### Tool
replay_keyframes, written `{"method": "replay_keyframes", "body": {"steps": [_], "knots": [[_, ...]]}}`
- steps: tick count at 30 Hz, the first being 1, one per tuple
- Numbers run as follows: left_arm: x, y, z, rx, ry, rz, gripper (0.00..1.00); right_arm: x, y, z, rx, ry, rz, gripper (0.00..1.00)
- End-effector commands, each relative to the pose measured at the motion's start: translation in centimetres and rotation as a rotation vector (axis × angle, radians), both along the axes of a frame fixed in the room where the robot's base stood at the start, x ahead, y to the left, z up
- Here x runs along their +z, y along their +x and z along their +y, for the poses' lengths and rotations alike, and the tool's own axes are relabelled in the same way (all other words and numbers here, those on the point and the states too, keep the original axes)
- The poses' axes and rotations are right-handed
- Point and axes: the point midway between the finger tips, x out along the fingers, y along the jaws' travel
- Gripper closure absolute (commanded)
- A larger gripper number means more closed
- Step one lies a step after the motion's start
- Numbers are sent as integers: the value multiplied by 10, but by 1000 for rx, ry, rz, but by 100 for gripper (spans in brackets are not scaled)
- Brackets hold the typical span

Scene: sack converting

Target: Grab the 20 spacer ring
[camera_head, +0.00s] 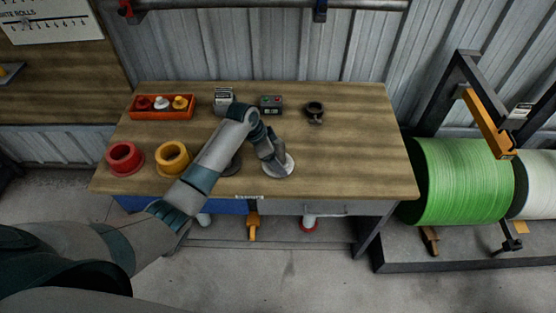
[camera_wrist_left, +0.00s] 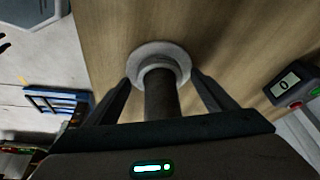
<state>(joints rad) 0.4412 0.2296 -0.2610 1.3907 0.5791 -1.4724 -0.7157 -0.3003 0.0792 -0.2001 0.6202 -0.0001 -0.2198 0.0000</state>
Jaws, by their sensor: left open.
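A pale grey round flanged piece (camera_head: 287,171) lies on the workbench in the head view. In the left wrist view this flanged piece (camera_wrist_left: 147,53) has a raised collar, with a dark upright post (camera_wrist_left: 162,98) at its middle. My left gripper (camera_head: 272,157) is over it. In the left wrist view my left gripper (camera_wrist_left: 162,78) is open, with one finger on each side of the post. I cannot read a size marking on any ring. A red ring (camera_head: 124,158) and a yellow ring (camera_head: 173,157) stand at the bench's left. My right gripper is out of view.
The workbench (camera_head: 360,170) is clear at its right. An orange tray (camera_head: 162,114) with small coloured pieces, a grey device (camera_head: 223,97), a button box (camera_head: 271,103) and a black round item (camera_head: 314,109) stand along the back. A green roll (camera_head: 460,180) stands to the right.

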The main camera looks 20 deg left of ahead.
Motion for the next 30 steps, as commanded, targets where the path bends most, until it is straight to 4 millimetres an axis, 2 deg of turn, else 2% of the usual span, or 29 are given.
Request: {"method": "replay_keyframes", "body": {"steps": [12,14,19,30], "knots": [[0,0,0,-1,0,0,22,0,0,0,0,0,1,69],[0,0,0,-1,0,0,34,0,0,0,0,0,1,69],[0,0,0,-1,0,0,75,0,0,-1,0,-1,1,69],[4,1,0,-1,-1,-4,75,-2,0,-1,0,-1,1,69]]}}
